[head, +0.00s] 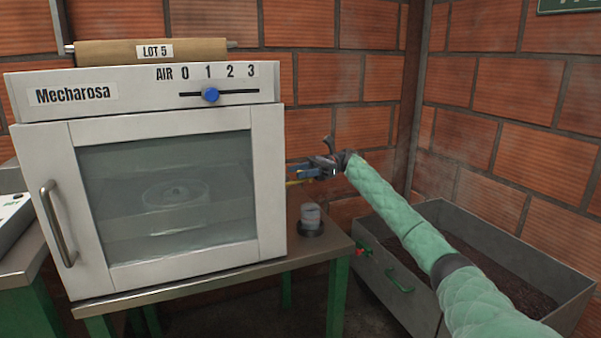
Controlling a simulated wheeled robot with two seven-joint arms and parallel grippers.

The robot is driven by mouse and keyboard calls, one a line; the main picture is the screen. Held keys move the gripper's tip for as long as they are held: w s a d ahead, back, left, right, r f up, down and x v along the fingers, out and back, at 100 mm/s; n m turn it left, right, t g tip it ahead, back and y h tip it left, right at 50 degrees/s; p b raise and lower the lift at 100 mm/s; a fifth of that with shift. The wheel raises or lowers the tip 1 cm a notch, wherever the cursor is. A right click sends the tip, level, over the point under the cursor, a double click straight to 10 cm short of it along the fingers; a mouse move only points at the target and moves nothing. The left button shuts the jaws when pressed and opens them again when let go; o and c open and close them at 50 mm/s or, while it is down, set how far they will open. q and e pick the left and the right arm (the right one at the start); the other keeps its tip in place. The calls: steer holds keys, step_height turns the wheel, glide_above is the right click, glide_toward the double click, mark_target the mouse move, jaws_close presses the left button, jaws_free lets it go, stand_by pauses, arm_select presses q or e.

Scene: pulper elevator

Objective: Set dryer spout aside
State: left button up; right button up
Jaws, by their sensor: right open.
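A white dryer cabinet (268,180) marked Mecharosa stands on a metal-topped table, its glass door closed. I cannot tell for sure which part is the dryer spout. A short grey cylindrical piece (310,214) with a dark round base stands upright on the table, just right of the dryer. My right gripper (298,174) is open beside the dryer's right side, above that piece and apart from it. Nothing shows clearly between its fingers, which are small and partly blue and yellow. My left gripper is not in view.
The table top (322,247) has a little free room at its right end. A grey metal bin (375,285) of dark material stands at the right, below my right arm. A brown LOT 5 roll (110,52) lies on the dryer. Brick walls close the back and right.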

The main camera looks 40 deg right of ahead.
steer(key=d, duration=0.7)
steer(key=shift+s+d+p, duration=0.4)
steer(key=shift+s, duration=0.05)
steer(key=shift+f, duration=0.1)
